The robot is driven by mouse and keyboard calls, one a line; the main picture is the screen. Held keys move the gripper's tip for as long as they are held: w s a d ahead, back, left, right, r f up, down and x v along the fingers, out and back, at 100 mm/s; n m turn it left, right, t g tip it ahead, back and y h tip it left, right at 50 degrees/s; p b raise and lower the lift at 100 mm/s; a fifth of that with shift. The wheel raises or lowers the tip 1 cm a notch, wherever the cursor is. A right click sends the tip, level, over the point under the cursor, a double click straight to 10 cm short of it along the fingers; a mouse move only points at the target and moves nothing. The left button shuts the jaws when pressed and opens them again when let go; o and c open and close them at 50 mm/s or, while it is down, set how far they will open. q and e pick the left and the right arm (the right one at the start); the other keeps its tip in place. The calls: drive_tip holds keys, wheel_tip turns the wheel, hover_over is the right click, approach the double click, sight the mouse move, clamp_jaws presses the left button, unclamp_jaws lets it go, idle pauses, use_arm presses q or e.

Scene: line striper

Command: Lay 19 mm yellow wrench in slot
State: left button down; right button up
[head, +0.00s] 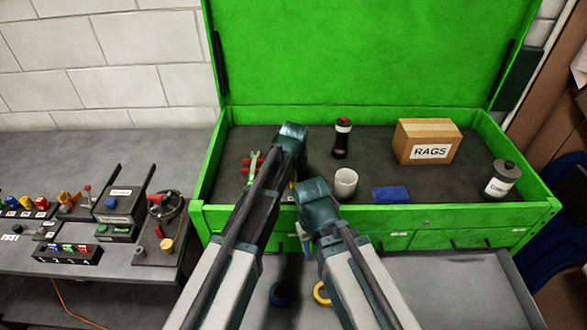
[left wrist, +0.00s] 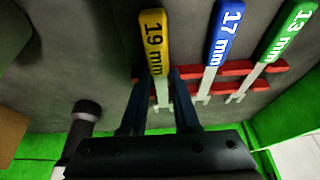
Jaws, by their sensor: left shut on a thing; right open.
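The 19 mm wrench (left wrist: 153,42) has a yellow handle and shows in the left wrist view. My left gripper (left wrist: 160,78) is shut on its pale shaft, just below the handle. The shaft is at the red slotted holder (left wrist: 236,68); I cannot tell whether it lies in a slot or just above. A blue 17 mm wrench (left wrist: 225,32) and a green 13 mm wrench (left wrist: 287,35) lie beside it in the holder. In the head view my left arm hides the left gripper's fingers. My right gripper (head: 303,238) is open and empty in front of the chest.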

use_arm(q)
drive_tip(key=shift+w+r, duration=0.1)
drive_tip(key=shift+r, duration=0.1)
drive_tip(key=shift+r+p, duration=0.5)
drive_tip(key=shift+p, duration=0.2)
drive_tip(key=shift+f+b, duration=0.75)
idle(1.1)
drive_tip(key=shift+r, duration=0.2)
idle(0.7)
drive_tip(key=shift+r+p, duration=0.55)
drive_tip(key=shift+p, duration=0.2)
drive_tip(key=shift+f+b, duration=0.75)
idle(1.7)
drive_tip(key=shift+r+p, duration=0.25)
drive_tip(key=shift+p, duration=0.05)
drive_tip(key=shift+r+p, duration=0.45)
